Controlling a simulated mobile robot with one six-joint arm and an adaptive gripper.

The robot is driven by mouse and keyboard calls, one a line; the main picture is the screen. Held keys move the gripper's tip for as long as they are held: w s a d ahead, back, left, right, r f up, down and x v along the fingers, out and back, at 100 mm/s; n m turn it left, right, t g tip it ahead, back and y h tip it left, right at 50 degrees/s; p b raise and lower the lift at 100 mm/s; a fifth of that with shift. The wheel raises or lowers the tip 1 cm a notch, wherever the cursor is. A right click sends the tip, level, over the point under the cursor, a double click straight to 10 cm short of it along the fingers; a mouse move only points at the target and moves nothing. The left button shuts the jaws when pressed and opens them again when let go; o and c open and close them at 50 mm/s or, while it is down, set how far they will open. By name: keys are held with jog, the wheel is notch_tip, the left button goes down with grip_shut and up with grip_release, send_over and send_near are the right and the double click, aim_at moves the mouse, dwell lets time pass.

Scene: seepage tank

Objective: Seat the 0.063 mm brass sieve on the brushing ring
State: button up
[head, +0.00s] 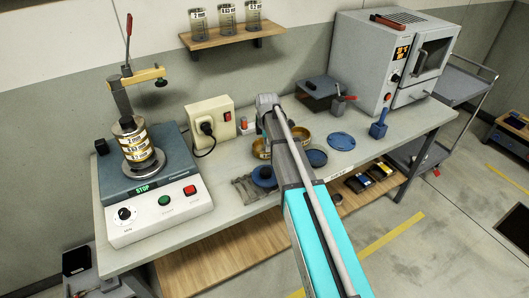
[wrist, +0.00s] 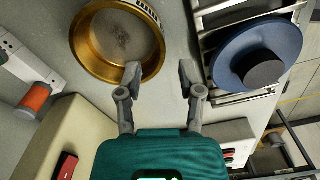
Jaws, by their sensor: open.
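A brass sieve (wrist: 84,52) with a grey mesh lies on the bench at the upper left of the wrist view. A pale label shows on its rim, but I cannot read it. My gripper (wrist: 160,72) is open and empty; its left fingertip overlaps the sieve's near rim in the picture, and I cannot tell if they touch. In the head view, brass sieves (head: 261,149) show beside my arm, which hides the gripper. A dark blue ring-like piece (head: 317,157) lies right of my arm; I cannot tell if it is the brushing ring.
A blue disc with a dark knob (wrist: 233,48) sits on a metal rack right of my gripper. A shaker with a sieve stack (head: 137,150) stands at left, a beige socket box (head: 210,123) behind. A blue lid (head: 341,141) and an oven (head: 385,65) are at right.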

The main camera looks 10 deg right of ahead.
jog(key=shift+s+f+b, duration=0.15)
jog(key=shift+f+b, duration=2)
jog(key=shift+f, duration=0.2)
grip_shut()
